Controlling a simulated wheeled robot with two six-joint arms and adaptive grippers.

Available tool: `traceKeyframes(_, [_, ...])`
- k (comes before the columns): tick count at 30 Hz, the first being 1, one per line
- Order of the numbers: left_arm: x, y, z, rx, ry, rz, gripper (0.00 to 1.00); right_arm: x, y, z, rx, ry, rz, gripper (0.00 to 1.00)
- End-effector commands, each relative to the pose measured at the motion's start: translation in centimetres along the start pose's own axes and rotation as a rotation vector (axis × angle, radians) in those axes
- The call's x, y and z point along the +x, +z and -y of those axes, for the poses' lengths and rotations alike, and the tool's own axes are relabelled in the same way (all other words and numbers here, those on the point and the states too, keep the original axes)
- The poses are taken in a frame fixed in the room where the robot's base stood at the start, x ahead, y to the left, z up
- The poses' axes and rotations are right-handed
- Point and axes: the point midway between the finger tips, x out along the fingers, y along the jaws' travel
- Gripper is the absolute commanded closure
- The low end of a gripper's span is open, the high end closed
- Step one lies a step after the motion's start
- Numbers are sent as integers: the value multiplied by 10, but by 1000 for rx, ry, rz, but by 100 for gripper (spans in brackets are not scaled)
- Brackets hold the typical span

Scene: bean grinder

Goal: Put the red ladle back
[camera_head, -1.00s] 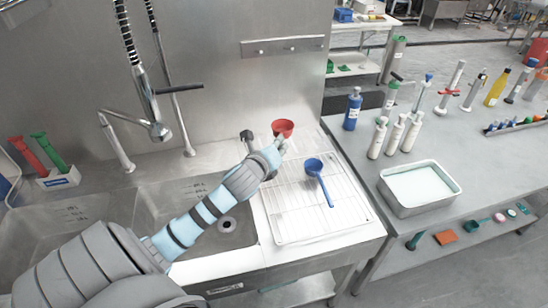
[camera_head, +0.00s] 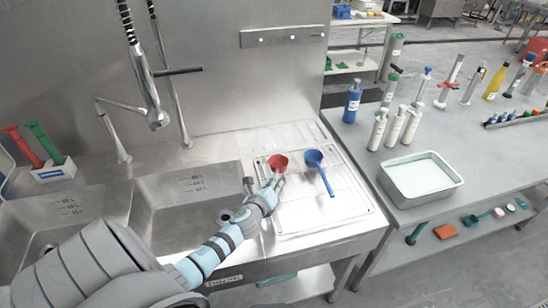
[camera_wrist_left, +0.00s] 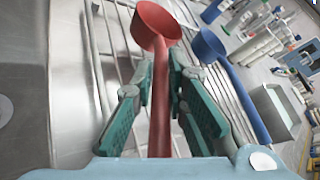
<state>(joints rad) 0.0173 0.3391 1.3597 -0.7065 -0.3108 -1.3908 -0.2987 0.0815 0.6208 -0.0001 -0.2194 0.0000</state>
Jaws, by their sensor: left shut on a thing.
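The red ladle (camera_head: 278,162) is in my left gripper (camera_head: 276,181), its bowl pointing away from me over the wire rack (camera_head: 331,218) beside the sink. In the left wrist view the ladle (camera_wrist_left: 158,25) has its handle running between the green finger pads of the left gripper (camera_wrist_left: 162,85), which is shut on it. The blue ladle (camera_head: 314,158) lies on the rack just to the right, and it also shows in the left wrist view (camera_wrist_left: 208,46). I cannot tell whether the red ladle touches the rack. My right gripper is not in view.
A steel wall rail with hooks (camera_head: 283,38) is above the drainboard. The sink basins (camera_head: 185,195) are left of the rack. A side table at the right holds white bottles (camera_head: 394,129), a blue bottle (camera_head: 352,103) and a metal tray (camera_head: 421,178). The rack's front right is bare.

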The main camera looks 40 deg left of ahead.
Motion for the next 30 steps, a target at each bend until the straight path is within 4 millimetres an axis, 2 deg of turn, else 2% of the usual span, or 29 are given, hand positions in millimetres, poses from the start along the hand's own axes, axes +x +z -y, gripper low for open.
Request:
traceKeyframes(5, [1,-2,-1,1,-1,1,100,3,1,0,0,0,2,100])
traceKeyframes(6, [1,-2,-1,0,-1,1,82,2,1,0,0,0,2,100])
traceKeyframes(9, [1,-2,-1,0,-1,1,67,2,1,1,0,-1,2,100])
traceKeyframes(21, [-4,3,2,0,-1,0,67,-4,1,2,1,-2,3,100])
traceKeyframes(26, [-33,3,2,1,-1,-1,67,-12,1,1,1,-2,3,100])
traceKeyframes(30, [-69,3,2,1,-1,-1,67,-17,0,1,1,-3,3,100])
